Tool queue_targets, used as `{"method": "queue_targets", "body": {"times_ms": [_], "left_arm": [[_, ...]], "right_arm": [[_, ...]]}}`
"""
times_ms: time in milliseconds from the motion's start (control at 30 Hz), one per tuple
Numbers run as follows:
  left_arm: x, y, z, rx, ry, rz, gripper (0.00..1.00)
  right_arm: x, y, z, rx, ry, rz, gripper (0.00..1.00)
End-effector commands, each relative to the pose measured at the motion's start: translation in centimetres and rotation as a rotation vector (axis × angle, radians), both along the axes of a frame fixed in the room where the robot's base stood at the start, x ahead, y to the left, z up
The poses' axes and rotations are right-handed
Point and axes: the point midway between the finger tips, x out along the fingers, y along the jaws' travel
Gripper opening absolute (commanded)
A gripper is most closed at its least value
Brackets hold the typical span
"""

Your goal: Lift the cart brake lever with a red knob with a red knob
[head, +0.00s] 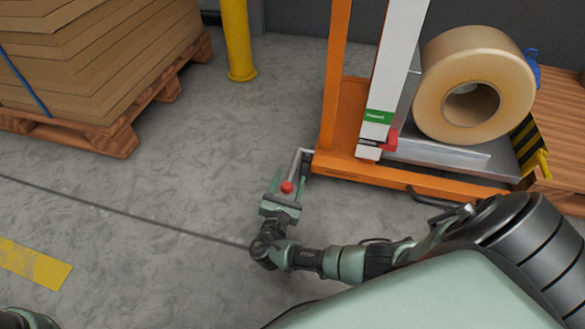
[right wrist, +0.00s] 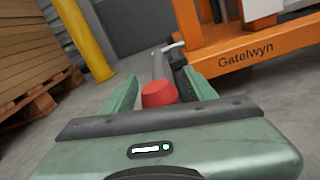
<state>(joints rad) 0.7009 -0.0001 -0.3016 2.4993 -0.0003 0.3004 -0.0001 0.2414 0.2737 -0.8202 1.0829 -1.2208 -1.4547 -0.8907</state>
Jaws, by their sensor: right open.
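The brake lever's red knob (head: 287,187) sits at the end of a grey bar (head: 299,161) that comes from the corner of the orange cart (head: 345,164). My right gripper (head: 284,185) is open, with the knob between its two fingers in the head view. The right wrist view shows the red knob (right wrist: 159,94) between the open green fingers, with a visible gap on each side. The bar runs from the knob away toward the orange cart frame (right wrist: 240,52). Only a small part of my left arm shows at the bottom left, and its gripper is out of view.
A tan roll (head: 430,88) rests on the cart's metal plate. A wooden pallet with stacked cardboard (head: 95,60) stands at the left. A yellow post (head: 238,40) rises behind. Grey floor (head: 190,150) around the gripper's left side is clear.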

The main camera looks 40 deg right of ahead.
Motion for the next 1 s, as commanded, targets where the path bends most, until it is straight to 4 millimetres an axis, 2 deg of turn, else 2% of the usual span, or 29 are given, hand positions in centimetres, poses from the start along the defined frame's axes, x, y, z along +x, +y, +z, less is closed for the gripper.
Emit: {"method": "queue_targets", "body": {"times_ms": [133,167,333,367,1000], "left_arm": [[-0.02,0.01,0.00,0.000,0.000,0.000,0.00],[-0.02,0.01,0.00,0.000,-0.001,0.000,0.00],[-0.03,0.03,0.00,-0.001,-0.001,0.001,0.00],[-0.03,0.03,0.00,-0.001,-0.001,0.001,0.00],[-0.04,0.07,0.00,-0.001,-0.001,0.002,0.00]], "right_arm": [[-0.01,0.02,-0.01,0.000,0.000,0.000,0.55],[-0.01,0.01,-0.01,0.000,0.000,0.000,0.50],[0.00,-0.01,-0.01,0.000,0.000,0.000,0.03],[0.00,-0.01,-0.01,0.000,0.000,0.000,0.00],[0.02,-0.09,-0.01,0.000,0.000,-0.001,0.00]]}}
